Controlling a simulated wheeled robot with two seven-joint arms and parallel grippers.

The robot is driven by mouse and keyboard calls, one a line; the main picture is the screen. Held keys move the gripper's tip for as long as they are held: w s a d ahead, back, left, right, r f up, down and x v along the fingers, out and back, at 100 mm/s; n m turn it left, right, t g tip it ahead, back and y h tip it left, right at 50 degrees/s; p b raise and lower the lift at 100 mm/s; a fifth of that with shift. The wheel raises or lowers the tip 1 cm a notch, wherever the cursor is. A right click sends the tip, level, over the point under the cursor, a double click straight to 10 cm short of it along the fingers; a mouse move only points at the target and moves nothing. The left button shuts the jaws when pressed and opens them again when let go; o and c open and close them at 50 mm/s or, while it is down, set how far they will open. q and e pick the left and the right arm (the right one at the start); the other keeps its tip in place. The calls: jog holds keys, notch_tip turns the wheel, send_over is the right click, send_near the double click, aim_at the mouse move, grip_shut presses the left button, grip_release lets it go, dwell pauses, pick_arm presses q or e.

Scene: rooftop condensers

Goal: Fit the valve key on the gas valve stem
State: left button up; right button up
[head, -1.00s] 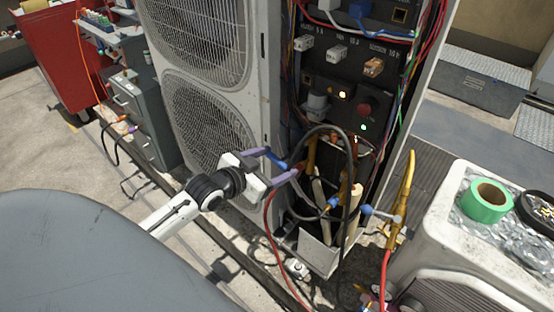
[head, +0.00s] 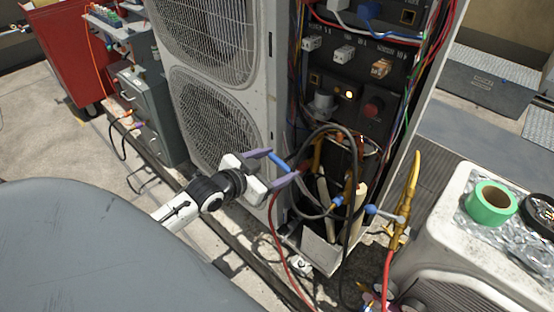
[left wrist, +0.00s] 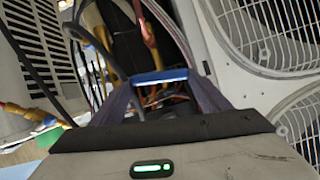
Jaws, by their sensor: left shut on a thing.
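My left gripper (head: 281,164) has purple fingers and is shut on a slim blue bar (head: 279,161), apparently the valve key. It is held in the air in front of the condenser's open service bay. In the left wrist view the blue bar (left wrist: 160,75) spans the gap between the fingertips. Its far end and socket cannot be made out. The gas valve stem cannot be told clearly among the hoses and pipes behind the fingers. A blue-and-grey fitting (head: 384,213) sits to the right, by a yellow hose end. My right gripper is not in view.
The tall white condenser (head: 217,105) stands left of the open electrical panel (head: 362,80). Black and red hoses loop in front of the bay. A white unit (head: 449,228) at right carries green tape (head: 492,204).

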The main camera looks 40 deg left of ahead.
pick_arm(q)
jog(key=shift+s+a+r+p, duration=0.15)
jog(key=shift+s+p, duration=0.85)
jog(key=shift+s, duration=0.9)
